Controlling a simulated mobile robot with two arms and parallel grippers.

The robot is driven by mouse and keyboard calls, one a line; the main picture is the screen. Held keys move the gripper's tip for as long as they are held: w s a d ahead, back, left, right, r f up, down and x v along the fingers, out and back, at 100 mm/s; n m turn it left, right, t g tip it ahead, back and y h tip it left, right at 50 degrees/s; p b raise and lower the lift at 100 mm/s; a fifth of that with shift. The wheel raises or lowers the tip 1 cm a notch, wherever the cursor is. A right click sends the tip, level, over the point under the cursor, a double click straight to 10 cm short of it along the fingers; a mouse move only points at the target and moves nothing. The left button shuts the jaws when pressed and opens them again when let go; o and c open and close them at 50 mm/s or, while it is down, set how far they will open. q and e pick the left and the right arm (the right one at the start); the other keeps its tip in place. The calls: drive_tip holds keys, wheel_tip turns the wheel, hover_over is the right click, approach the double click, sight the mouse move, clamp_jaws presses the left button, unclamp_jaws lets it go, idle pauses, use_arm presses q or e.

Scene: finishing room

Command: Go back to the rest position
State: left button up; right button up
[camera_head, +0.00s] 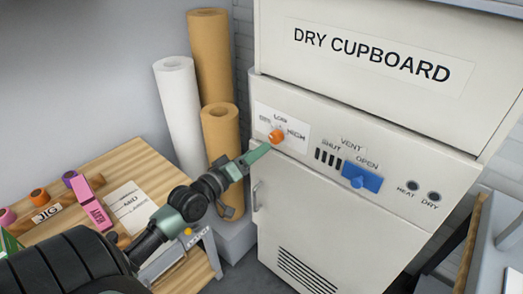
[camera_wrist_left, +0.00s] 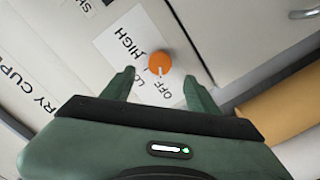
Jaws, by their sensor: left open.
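The dry cupboard (camera_head: 370,170) is a pale cabinet with an orange knob (camera_head: 276,136) on its control panel, marked OFF, LOW and HIGH. My left gripper (camera_head: 262,150) reaches up to the lower left of the knob, its green fingers close to it. In the left wrist view the fingers (camera_wrist_left: 159,78) are open and empty, with the orange knob (camera_wrist_left: 159,63) showing between and beyond their tips. Whether they touch it I cannot tell. A white mark on the knob lies on the side toward OFF and LOW. My right gripper is not in view.
A blue vent slider (camera_head: 362,178) sits at the OPEN side. A door handle (camera_head: 256,196) is below my gripper. Paper rolls (camera_head: 180,110) stand behind my arm. A wooden bench (camera_head: 110,163) with tapes and a card is at left, and a grey cart edge (camera_head: 495,240) at right.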

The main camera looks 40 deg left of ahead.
use_arm(q)
drive_tip(key=shift+s, duration=0.1)
idle(0.5)
drive_tip(key=s+f+m+g+y+b, duration=0.1)
drive_tip(key=s+f+g, duration=0.25)
drive_tip(key=f, duration=0.95)
drive_tip(key=s+f+m+g, duration=0.15)
drive_tip(key=s+f, duration=0.25)
drive_tip(key=f, duration=0.9)
drive_tip(key=s+f+g+y+b, duration=0.1)
drive_tip(key=s+f+g, duration=0.25)
drive_tip(key=f, duration=0.95)
drive_tip(key=s+d+f+m+g+b, duration=0.15)
drive_tip(key=s+d+f, duration=0.25)
drive_tip(key=s+f, duration=0.45)
drive_tip(key=s+d+f+m+g, duration=0.3)
drive_tip(key=s+d+f, duration=0.1)
drive_tip(key=s+f, duration=0.45)
drive_tip(key=s+d+f+m+g, duration=0.2)
drive_tip(key=s+d+f, duration=0.1)
drive_tip(key=s, duration=0.5)
drive_tip(key=s+d+f+m+g, duration=0.1)
drive_tip(key=s+d+f, duration=0.2)
drive_tip(key=s, duration=0.5)
drive_tip(key=shift+s+d+f+m+g+h, duration=0.2)
drive_tip(key=shift+d+f+m+g+h, duration=0.15)
drive_tip(key=shift+f, duration=0.45)
